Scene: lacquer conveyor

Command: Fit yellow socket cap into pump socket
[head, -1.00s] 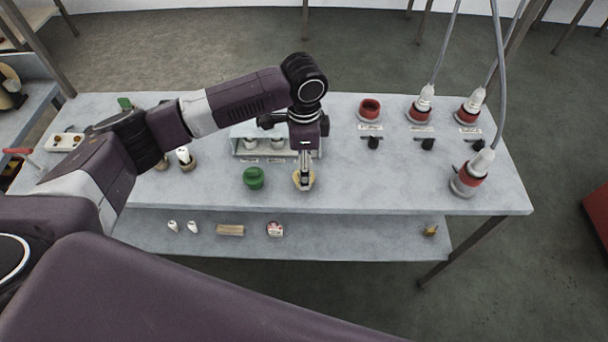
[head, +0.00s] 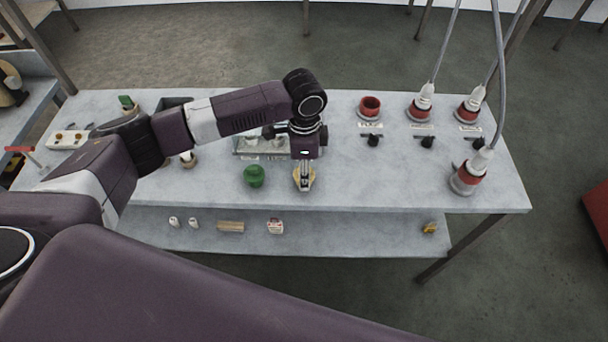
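A pale yellow cap-like piece (head: 304,186) stands near the front edge of the grey bench, just right of a green cap (head: 254,176). It is probably the yellow socket cap. My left gripper (head: 304,178) points straight down at it, its narrow fingers at its top. The fingers partly hide the piece, and whether they grip it is too small to tell. A red open socket (head: 370,106) stands empty at the back of the bench. Which socket is the pump socket is not clear. My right gripper is not in view.
Red sockets with white plugs and hanging cables (head: 422,106) stand at the right, one (head: 468,178) near the front corner. Black knobs (head: 373,140) sit before labels. A grey rack (head: 244,146) lies behind my wrist. A lower shelf (head: 350,238) holds small items, including a yellow one (head: 429,228).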

